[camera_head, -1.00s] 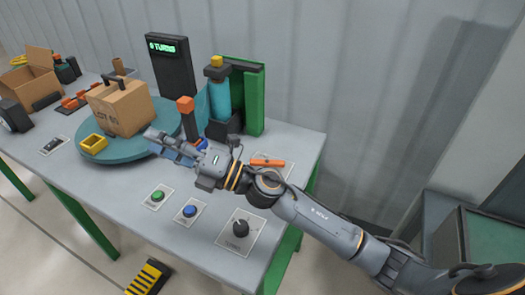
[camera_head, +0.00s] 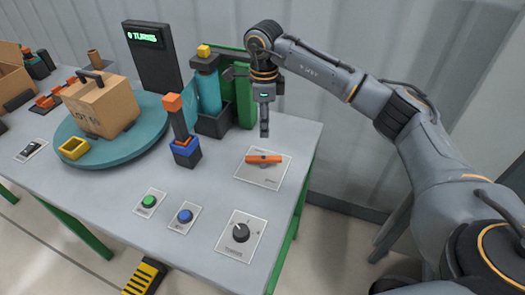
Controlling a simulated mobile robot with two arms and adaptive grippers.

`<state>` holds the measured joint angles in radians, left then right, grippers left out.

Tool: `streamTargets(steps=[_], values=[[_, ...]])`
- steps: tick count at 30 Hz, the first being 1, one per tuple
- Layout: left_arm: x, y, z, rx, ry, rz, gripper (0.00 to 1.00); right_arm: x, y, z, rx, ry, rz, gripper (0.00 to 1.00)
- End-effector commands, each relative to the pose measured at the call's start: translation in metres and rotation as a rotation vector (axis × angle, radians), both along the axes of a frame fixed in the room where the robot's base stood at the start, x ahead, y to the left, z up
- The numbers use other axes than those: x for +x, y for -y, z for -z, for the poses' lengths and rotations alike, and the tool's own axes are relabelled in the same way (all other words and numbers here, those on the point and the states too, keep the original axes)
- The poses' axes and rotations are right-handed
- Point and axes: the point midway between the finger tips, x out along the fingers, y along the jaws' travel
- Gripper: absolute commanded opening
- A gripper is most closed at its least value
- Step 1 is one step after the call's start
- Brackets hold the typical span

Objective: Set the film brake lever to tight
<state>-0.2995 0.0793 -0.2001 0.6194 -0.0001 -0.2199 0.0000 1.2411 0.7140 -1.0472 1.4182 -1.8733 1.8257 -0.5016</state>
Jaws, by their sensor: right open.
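An orange lever (camera_head: 264,159) lies on a pale label plate (camera_head: 254,177) near the table's right edge, lying nearly level from left to right. The small print on the plate is too small to read. My right gripper (camera_head: 264,132) points down just above and behind the lever, apart from it, with nothing in its jaws. The jaws are seen edge-on. My left gripper is out of view.
A black dial (camera_head: 241,232), a blue button (camera_head: 185,216) and a green button (camera_head: 149,201) sit at the front. An upright orange-topped post (camera_head: 173,104) stands left of the lever. A teal turntable (camera_head: 112,157) carries a carton (camera_head: 101,106). A green film stand (camera_head: 245,98) rises behind.

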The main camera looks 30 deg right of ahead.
Motion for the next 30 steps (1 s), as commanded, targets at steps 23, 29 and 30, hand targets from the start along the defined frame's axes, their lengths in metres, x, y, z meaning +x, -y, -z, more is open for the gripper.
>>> streamTargets(steps=[23,29,30], values=[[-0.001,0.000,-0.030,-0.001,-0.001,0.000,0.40,-0.001,-0.001,0.121,0.004,0.000,-0.002,0.43],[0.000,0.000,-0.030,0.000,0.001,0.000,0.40,0.000,-0.001,0.122,0.004,0.001,-0.002,0.43],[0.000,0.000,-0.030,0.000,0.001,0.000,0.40,0.000,-0.001,0.122,0.004,0.001,-0.002,0.43]])
